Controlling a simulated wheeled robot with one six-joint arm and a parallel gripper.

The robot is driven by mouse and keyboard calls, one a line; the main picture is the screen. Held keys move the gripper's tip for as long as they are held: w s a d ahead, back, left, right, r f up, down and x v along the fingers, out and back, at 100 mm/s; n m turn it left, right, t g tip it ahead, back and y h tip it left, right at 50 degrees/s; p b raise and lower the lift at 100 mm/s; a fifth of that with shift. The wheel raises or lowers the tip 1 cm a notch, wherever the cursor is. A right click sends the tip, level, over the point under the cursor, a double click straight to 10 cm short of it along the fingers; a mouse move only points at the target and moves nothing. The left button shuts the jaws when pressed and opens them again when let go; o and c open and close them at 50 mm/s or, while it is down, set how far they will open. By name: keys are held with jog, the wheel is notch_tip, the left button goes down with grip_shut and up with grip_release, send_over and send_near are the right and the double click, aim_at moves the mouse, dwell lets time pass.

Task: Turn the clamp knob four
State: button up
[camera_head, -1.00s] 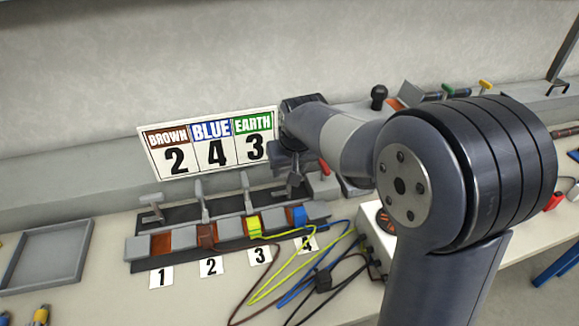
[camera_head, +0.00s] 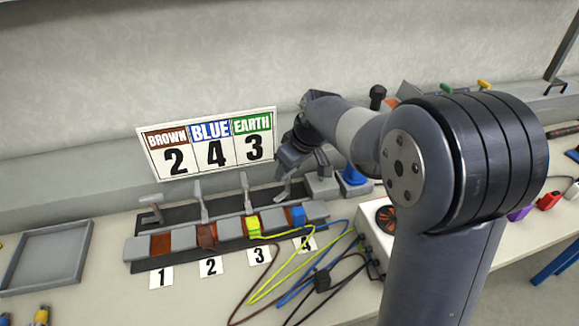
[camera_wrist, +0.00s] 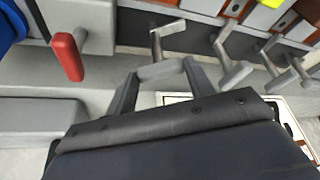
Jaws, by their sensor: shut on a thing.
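The clamp block (camera_head: 145,247) holds a row of grey T-handled knobs behind labels 1 to 4. Clamp knob four (camera_head: 286,187) is at the right end, behind the blue wire's slot and label 4 (camera_head: 305,245). My gripper (camera_head: 284,170) reaches down to it from above right. In the wrist view, my gripper (camera_wrist: 160,70) is shut at the handle of knob four (camera_wrist: 156,45), its fingertips partly covering the grip. The other knobs stand to the right in that view, clear of the fingers.
A sign (camera_head: 208,143) reads brown 2, blue 4, earth 3. A red-handled lever (camera_wrist: 68,56) stands left of my gripper in the wrist view. Yellow-green, blue and brown wires (camera_head: 265,290) lie in front. An empty grey tray (camera_head: 45,255) is at left.

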jog(key=n, duration=0.2)
jog(key=n+g+y, duration=0.1)
jog(key=n, duration=0.1)
jog(key=n+g, duration=0.1)
jog(key=n, duration=0.1)
jog(key=shift+w+d+n, duration=0.15)
jog(key=shift+w+n, duration=0.15)
jog(key=n+g, duration=0.1)
jog(key=n, duration=0.1)
jog(key=n+g+p, duration=0.1)
jog(key=n, duration=0.2)
jog(key=shift+w, duration=0.2)
jog(key=shift+n, duration=0.3)
jog(key=o, duration=1)
jog(key=p+v, duration=0.1)
jog(key=v, duration=0.9)
jog(key=shift+w+d+r, duration=0.15)
jog(key=shift+r, duration=0.2)
